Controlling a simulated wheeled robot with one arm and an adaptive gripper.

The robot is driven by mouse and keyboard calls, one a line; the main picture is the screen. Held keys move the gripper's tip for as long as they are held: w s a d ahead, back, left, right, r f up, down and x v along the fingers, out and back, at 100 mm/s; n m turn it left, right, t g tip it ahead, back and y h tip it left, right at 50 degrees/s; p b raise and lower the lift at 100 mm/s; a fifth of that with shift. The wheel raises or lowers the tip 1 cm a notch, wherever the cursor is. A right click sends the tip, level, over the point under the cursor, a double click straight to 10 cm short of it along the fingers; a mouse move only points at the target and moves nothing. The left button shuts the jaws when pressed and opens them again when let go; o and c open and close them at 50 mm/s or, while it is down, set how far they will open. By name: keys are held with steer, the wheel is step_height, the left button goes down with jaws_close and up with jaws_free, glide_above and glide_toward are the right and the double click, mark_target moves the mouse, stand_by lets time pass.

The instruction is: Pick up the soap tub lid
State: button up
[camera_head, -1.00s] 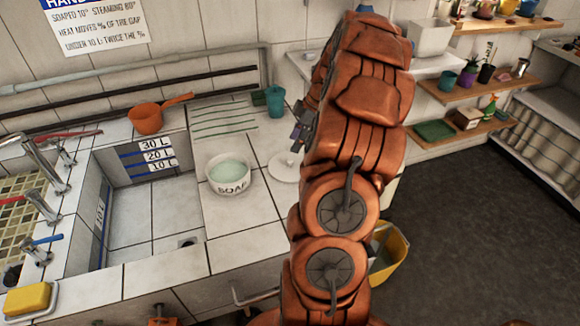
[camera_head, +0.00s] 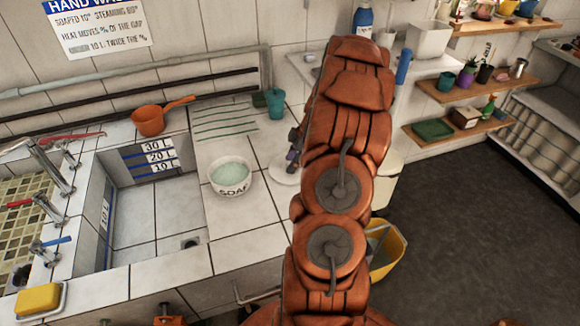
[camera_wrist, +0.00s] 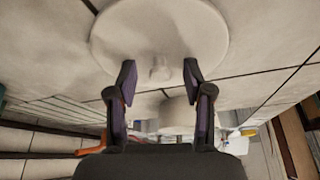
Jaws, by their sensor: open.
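The soap tub lid (camera_head: 283,174) is a round, pale disc lying on the tiled counter, right of the soap tub (camera_head: 229,176). My arm covers its right edge in the head view. In the wrist view the lid (camera_wrist: 200,30) fills the upper middle, and its small knob (camera_wrist: 160,70) shows between the two fingertips. My gripper (camera_wrist: 159,74) is open with nothing held. In the head view my gripper (camera_head: 294,146) shows only partly, beside my arm, close to the lid. I cannot tell whether the fingers touch the lid.
The white tub of greenish soap stands near the basin (camera_head: 135,215) edge. A teal cup (camera_head: 275,103) and an orange dipper (camera_head: 149,121) stand behind. A yellow bucket (camera_head: 388,248) is on the floor at right. The counter in front of the lid is clear.

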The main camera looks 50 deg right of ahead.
jaws_close()
stand_by(0.4)
